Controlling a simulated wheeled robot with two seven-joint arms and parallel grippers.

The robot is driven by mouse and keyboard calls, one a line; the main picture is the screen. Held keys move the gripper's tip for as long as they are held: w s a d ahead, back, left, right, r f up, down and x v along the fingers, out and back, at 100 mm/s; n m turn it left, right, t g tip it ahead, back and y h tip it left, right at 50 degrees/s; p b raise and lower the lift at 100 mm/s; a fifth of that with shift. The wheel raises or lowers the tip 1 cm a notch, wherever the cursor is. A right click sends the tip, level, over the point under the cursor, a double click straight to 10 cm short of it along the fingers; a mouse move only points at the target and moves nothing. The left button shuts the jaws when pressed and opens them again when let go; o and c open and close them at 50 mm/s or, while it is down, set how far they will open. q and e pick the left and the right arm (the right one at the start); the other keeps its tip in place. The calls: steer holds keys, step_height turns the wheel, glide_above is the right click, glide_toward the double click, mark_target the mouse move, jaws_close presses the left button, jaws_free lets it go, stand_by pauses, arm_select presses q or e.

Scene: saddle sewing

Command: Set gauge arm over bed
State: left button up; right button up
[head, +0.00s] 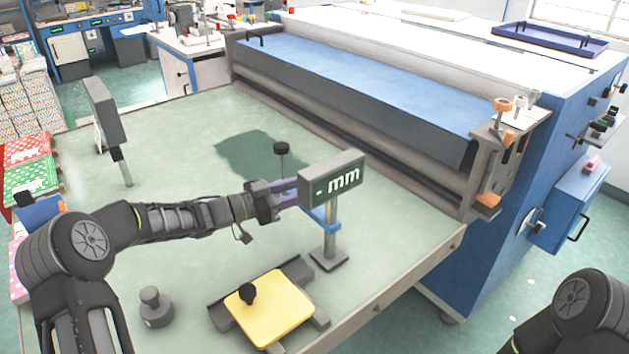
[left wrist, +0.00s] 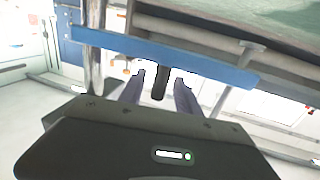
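The gauge stands on the table with a grey "- mm" display (head: 332,179), an upright post (head: 330,240) on a square foot, and a blue arm (head: 322,214). The blue arm also crosses the left wrist view (left wrist: 165,55). A black knob (head: 281,148) on a thin stem rises beside the display. My left gripper (head: 288,190) is at the gauge, left of the display. In the left wrist view its fingers (left wrist: 160,92) are apart, with a dark stem between them and gaps on both sides. A yellow plate (head: 270,308) with a black knob lies on a grey base in front. My right gripper is out of view.
A grey knobbed weight (head: 155,307) stands left of the yellow plate. Another grey display on a stand (head: 105,115) is at the table's left. The large blue-and-white machine (head: 390,90) borders the table behind and right. The table's back left is mostly clear.

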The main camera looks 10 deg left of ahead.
arm_select(q)
steer(key=shift+p+x, duration=0.35)
steer(key=shift+x, duration=1.4)
steer(key=shift+c, duration=0.3)
jaws_close()
